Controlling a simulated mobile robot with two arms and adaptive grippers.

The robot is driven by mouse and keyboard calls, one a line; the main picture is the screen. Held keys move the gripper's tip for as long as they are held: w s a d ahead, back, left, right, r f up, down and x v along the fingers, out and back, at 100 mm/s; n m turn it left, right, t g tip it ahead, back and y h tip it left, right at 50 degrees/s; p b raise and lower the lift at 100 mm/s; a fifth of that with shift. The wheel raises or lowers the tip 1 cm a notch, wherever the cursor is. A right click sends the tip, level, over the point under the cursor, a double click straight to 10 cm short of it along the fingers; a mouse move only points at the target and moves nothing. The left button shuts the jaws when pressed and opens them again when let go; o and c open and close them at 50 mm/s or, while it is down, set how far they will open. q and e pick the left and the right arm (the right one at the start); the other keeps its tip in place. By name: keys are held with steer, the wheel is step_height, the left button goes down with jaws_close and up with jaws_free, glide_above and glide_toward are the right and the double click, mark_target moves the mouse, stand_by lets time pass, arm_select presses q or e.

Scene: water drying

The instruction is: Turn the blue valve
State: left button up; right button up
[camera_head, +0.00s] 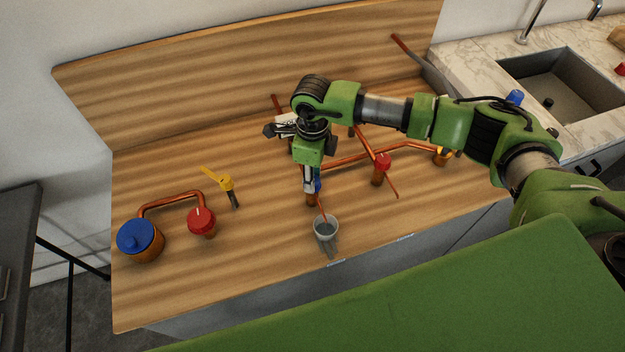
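A small blue valve (318,183) sits on a copper pipe fitting (312,199) near the middle of the wooden counter. My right gripper (309,182) points down at this valve, with its fingers right beside it and overlapping it in the picture. The fingers and my arm hide part of the valve, so I cannot tell whether they touch it or how far apart they are. My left gripper is not in view.
A glass cup (326,228) stands just in front of the fitting. A sink (560,85) is at the right. The counter's left front is clear.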

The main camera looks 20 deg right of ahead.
steer(key=m+b, duration=0.3)
steer(key=m, duration=0.2)
steer(key=shift+f+m+b, duration=0.15)
steer(key=shift+m+b, duration=0.15)
steer(key=shift+b, duration=0.1)
steer(key=m+b, duration=0.2)
steer(key=m, duration=0.3)
steer(key=shift+r+b, duration=0.2)
steer(key=shift+b, duration=0.1)
steer(key=o, duration=1.1)
step_height(320, 180, up, 12)
